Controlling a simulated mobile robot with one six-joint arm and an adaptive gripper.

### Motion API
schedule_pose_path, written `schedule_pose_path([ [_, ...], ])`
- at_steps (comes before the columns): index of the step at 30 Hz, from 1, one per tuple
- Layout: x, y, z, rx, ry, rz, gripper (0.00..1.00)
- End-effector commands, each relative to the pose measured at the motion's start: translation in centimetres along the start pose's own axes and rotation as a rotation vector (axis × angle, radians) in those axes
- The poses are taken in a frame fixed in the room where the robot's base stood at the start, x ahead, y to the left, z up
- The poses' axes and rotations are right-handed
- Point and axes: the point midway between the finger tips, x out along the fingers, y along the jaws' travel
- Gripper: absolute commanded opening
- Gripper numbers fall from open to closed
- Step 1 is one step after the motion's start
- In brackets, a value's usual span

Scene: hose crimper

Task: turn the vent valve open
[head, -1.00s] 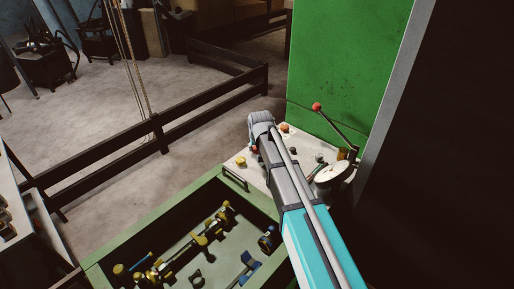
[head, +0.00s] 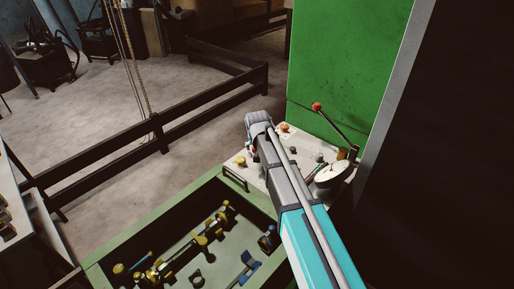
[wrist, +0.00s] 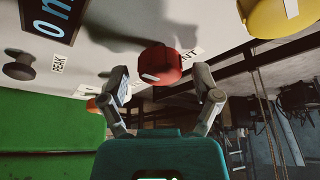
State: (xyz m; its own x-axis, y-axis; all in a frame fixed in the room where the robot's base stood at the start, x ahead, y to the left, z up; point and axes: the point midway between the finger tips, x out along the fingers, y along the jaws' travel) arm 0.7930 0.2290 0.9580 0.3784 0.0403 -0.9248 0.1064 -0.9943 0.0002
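A red knob (wrist: 160,65) with a white mark hangs from the pale panel in the wrist view. A label ending in "ENT" (wrist: 189,57) is beside it, partly hidden, so this looks like the vent valve. My gripper (wrist: 160,83) is open, with one finger to each side of the red knob. I see gaps between the fingers and the knob; how deep the knob sits between them I cannot tell.
A yellow knob (wrist: 278,14) is close on the right in the wrist view. A dark knob (wrist: 19,67) by a "PEAK" label is at left. In the head view a red-tipped lever (head: 317,107) and a dial gauge (head: 333,171) stand right of my arm.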

Motion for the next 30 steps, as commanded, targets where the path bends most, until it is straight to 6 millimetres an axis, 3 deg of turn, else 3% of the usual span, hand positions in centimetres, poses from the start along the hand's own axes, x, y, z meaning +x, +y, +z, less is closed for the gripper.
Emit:
schedule_pose_path([
  [17,0.0,-0.03,-0.09,-0.022,0.002,-0.01,0.87],
  [30,0.0,0.02,-0.1,-0.193,0.002,-0.08,0.87],
])
